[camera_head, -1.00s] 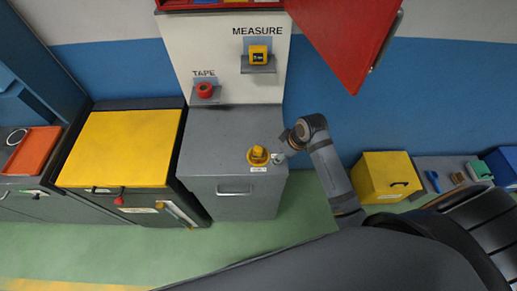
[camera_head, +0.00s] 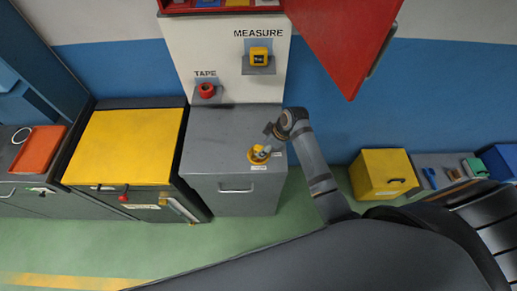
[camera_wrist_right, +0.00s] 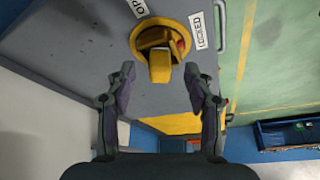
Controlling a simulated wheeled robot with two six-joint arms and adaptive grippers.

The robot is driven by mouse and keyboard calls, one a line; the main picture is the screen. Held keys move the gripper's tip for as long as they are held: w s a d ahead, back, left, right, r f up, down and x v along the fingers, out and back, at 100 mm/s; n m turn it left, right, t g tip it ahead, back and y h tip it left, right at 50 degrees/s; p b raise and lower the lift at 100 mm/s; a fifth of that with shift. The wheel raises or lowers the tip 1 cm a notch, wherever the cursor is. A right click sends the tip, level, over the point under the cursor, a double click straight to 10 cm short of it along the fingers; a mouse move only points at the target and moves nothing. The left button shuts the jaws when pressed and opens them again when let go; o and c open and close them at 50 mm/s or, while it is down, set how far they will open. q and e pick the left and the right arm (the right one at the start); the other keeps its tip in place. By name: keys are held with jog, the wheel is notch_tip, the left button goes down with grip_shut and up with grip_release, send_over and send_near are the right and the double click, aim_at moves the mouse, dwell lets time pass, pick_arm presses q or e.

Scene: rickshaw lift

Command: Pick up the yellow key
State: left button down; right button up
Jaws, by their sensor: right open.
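The yellow key (camera_head: 257,156) sits in a round yellow base on top of a grey cabinet (camera_head: 220,140). In the right wrist view the key (camera_wrist_right: 160,67) stands up from its yellow ring, with its block-like end toward my camera. In the right wrist view my right gripper (camera_wrist_right: 160,75) is open, one finger on each side of the key's near end, with gaps showing and nothing gripped. My left gripper is not in view.
A LOCKED label (camera_wrist_right: 198,31) and another partly cut label lie beside the key's base. A red cabinet door (camera_head: 345,40) hangs open at upper right. A yellow-topped cabinet (camera_head: 128,145) stands to the left, a yellow box (camera_head: 383,174) to the right.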

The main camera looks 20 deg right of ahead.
jog(key=shift+x, duration=1.15)
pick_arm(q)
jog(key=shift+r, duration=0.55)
pick_arm(e)
jog(key=shift+w+a+f, duration=0.1)
jog(key=shift+a+f, duration=0.05)
jog(key=shift+f, duration=0.2)
grip_shut()
jog(key=shift+r, duration=0.1)
